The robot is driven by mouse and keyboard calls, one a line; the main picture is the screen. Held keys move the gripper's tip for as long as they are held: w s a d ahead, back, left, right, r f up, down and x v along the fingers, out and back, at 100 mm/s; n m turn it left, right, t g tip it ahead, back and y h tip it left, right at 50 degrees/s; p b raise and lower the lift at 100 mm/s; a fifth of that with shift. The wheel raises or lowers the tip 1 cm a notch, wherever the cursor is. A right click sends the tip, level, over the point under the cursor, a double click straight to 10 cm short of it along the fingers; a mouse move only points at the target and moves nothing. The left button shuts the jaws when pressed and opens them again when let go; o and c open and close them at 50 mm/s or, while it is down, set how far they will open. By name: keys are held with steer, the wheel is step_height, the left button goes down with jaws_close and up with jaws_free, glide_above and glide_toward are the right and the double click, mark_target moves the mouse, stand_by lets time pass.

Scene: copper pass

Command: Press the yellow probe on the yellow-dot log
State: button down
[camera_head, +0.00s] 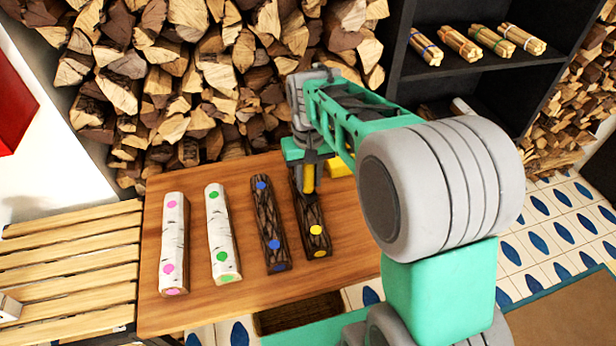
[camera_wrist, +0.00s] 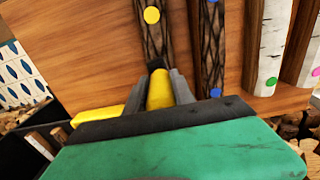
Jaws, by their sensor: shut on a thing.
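The yellow probe (camera_head: 308,180) is upright in my gripper (camera_head: 308,165), above the far part of the yellow-dot log. In the wrist view the probe (camera_wrist: 160,90) sits between the two grey fingers of my gripper (camera_wrist: 160,88). Its dark tip meets the log in the picture; I cannot tell for certain whether it touches. The dark-barked yellow-dot log (camera_head: 312,215) is the rightmost log on the wooden table, with yellow dots near its front end. One dot of this log (camera_wrist: 153,40) shows in the wrist view. My gripper partly hides its far end.
To its left on the table (camera_head: 215,305) lie a blue-dot dark log (camera_head: 268,225), a green-dot birch log (camera_head: 219,235) and a pink-dot birch log (camera_head: 173,245). A yellow block (camera_head: 341,166) is behind my gripper. Stacked firewood (camera_head: 190,90) stands behind the table.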

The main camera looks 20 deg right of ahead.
steer(key=shift+f, duration=0.55)
stand_by(1.8)
steer(key=shift+r, duration=0.1)
step_height(320, 180, up, 7)
steer(key=p, duration=0.5)
stand_by(0.8)
steer(key=s, duration=0.1)
steer(key=s+r, duration=0.2)
steer(key=s, duration=0.1)
steer(key=shift+s+d+r, duration=0.1)
steer(key=shift+s, duration=0.05)
stand_by(0.5)
